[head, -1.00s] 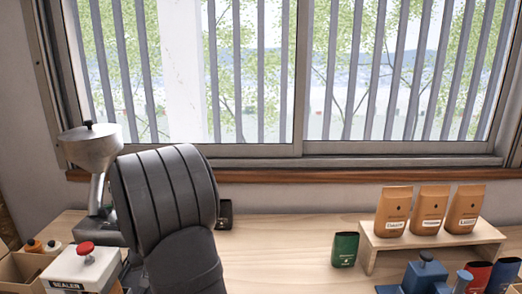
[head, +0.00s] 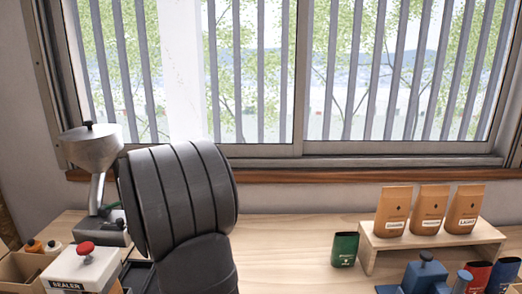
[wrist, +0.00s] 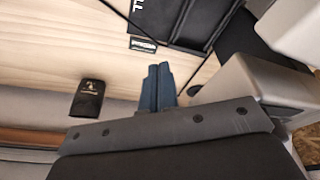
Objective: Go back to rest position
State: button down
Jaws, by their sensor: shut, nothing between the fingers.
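My gripper (wrist: 157,85) shows in the wrist view as two dark blue fingers side by side, closed together with nothing between them. The fingers are over the pale wooden bench (wrist: 60,45). A small black pouch (wrist: 88,97) lies or stands to the left of the fingers, apart from them. In the head view my dark grey arm rises in front of the left half of the bench and hides part of it. The gripper itself is hidden there.
A grinder (head: 92,150) and a white sealer (head: 80,272) with a red knob stand at left. A green bag (head: 345,249) stands right of centre, beside a wooden riser (head: 435,242) with three orange bags (head: 428,210). A blue tool (head: 425,275) is at front right.

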jog(key=shift+w+a+r+n+g+h, duration=0.15)
jog(key=shift+r+n+g, duration=0.3)
jog(key=shift+r, duration=0.45)
jog(key=shift+d+r+n+g+h, duration=0.1)
jog(key=shift+r+n+g+h, duration=0.25)
jog(key=shift+r, duration=0.5)
jog(key=shift+w+a+r+n+g+h, duration=0.1)
jog(key=shift+r+n+g, duration=0.4)
jog(key=shift+r, duration=0.4)
jog(key=c, duration=1.1)
grip_release()
jog(key=o, duration=0.3)
jog(key=shift+s+f, duration=0.1)
jog(key=shift+s, duration=0.1)
jog(key=o, duration=0.4)
jog(key=shift+s+m+g, duration=0.4)
jog(key=shift+s, duration=0.4)
jog(key=o, duration=0.4)
jog(key=s+d+r+m+g+y, duration=0.1)
jog(key=s+d+r+m+y, duration=0.1)
jog(key=r+m, duration=0.5)
jog(key=shift+s+r+g+y, duration=0.4)
jog(key=shift+s+r+y, duration=0.3)
jog(key=shift+s+y, duration=0.3)
jog(key=x, duration=0.9)
jog(key=shift+m, duration=0.4)
